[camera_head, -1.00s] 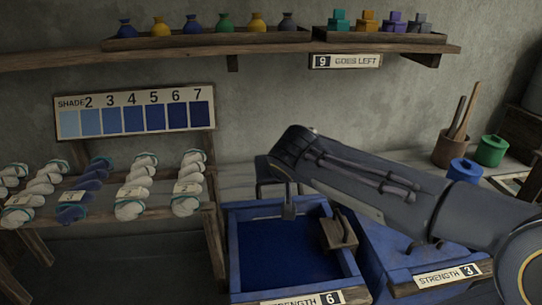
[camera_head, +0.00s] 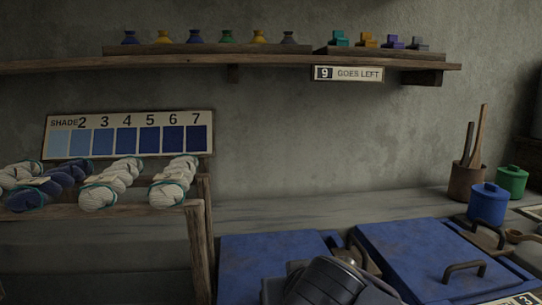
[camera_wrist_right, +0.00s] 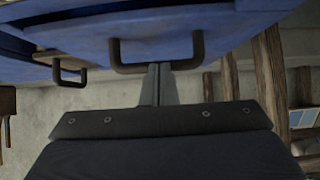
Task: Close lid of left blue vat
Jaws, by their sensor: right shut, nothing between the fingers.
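The left blue vat is at the bottom centre of the head view, where its blue lid (camera_head: 262,258) lies flat over the top and no dark liquid shows. Its front is cut off or hidden by my right arm (camera_head: 335,284). In the right wrist view, a blue lid (camera_wrist_right: 200,50) with a dark bar handle (camera_wrist_right: 118,55) fills the top. My right gripper (camera_wrist_right: 158,70) is shut and empty, its tips at the handle's bar; I cannot tell whether they touch. My left gripper is not in view.
The right blue vat (camera_head: 425,255) has its lid down, with a dark handle. A wooden block with a handle (camera_head: 362,252) sits between the vats. Blue (camera_head: 488,204) and green (camera_head: 512,182) pots stand at right. A skein rack (camera_head: 150,207) stands at left.

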